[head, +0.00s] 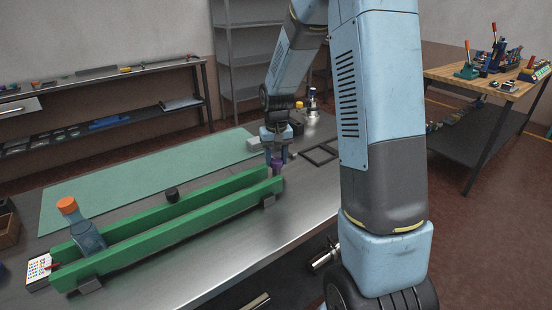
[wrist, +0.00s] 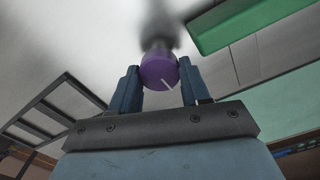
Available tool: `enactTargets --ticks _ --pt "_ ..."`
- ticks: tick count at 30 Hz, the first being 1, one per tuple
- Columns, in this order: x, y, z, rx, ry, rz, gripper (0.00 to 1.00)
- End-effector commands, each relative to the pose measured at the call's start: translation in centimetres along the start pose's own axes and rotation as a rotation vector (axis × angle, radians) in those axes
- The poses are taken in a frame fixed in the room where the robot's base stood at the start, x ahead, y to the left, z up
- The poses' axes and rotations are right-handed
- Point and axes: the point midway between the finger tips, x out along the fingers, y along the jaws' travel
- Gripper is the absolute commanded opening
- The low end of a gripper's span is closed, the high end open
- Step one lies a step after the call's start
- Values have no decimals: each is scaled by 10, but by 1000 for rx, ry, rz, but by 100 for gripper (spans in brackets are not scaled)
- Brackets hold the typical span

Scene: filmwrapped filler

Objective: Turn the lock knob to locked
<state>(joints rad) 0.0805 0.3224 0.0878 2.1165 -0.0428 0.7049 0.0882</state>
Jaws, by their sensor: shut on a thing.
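The lock knob (wrist: 158,71) is a round purple knob with a white pointer line. In the wrist view it sits between the two blue fingers of my gripper (wrist: 155,88), with the line slanting toward the lower right. In the head view the knob (head: 277,164) shows as a small purple patch at the right end of the green rails. My gripper (head: 277,158) points down over it and is shut on it. No lock marks can be read in either view.
Two long green rails (head: 160,226) run along the metal table (head: 235,255). A green mat (head: 130,182) lies at the back. The front table strip is clear.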

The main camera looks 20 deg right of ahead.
Motion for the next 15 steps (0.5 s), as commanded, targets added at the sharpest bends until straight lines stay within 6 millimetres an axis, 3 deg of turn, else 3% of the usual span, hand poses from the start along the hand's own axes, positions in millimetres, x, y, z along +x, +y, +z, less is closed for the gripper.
enactTargets --ticks 15 --pt "-1 0 -2 119 5 -1 16"
